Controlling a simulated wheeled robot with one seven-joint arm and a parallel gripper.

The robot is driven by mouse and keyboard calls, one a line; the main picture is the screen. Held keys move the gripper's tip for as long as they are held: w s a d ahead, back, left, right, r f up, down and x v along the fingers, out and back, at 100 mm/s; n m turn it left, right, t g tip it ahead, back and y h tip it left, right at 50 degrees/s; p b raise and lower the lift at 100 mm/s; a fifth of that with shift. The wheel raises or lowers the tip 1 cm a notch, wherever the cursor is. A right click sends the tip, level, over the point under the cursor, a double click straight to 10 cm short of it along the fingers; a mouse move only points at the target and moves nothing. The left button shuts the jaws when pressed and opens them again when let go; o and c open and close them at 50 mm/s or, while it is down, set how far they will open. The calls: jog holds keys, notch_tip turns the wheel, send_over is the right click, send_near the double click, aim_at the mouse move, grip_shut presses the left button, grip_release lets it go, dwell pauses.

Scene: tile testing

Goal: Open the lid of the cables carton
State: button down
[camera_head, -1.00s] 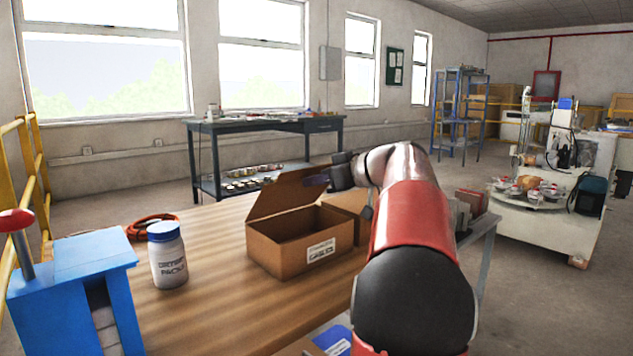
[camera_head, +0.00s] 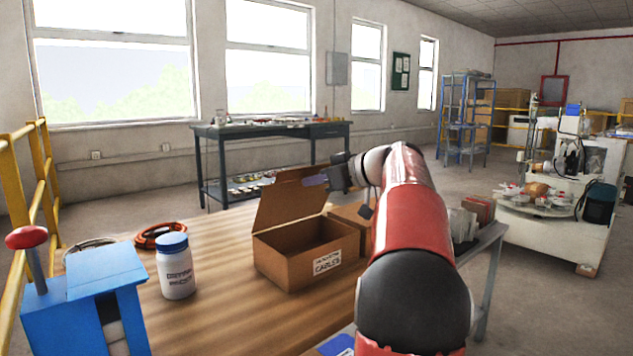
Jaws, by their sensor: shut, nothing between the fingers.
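The cables carton (camera_head: 284,267) is a brown cardboard box on the wooden table, with a white label reading CABLES on its front. Its lid (camera_head: 286,203) stands raised, steeply tilted at the left and back side of the box, and the dark inside shows. My gripper (camera_head: 316,180) is shut with nothing held. Its fingertips are at the upper right part of the lid, seemingly against it; exact contact is hard to tell. My red and grey arm reaches in from the lower right and covers the area right of the carton.
A second brown box (camera_head: 350,219) stands right behind the carton, partly hidden by my arm. A white jar with blue cap (camera_head: 177,272), an orange cable coil (camera_head: 158,236) and a blue device with red knob (camera_head: 100,285) stand to the left. Bare tabletop (camera_head: 222,262) lies between jar and carton.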

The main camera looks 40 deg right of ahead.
jog(key=shift+w+r+p, duration=0.65)
jog(key=shift+w+r, duration=0.1)
jog(key=shift+w, duration=0.25)
jog(key=shift+a, duration=0.1)
jog(key=shift+w, duration=0.1)
jog(key=shift+w+a+r+p, duration=0.1)
jog(key=shift+w+r+p, duration=0.2)
jog(key=shift+w+p, duration=0.25)
jog(key=shift+w+r+p, duration=0.3)
jog(key=shift+w, duration=0.6)
jog(key=w+p, duration=0.1)
jog(key=w, duration=0.1)
jog(key=shift+w+a+r+p, duration=0.1)
jog(key=shift+w+r+p, duration=0.25)
jog(key=shift+r+p, duration=0.05)
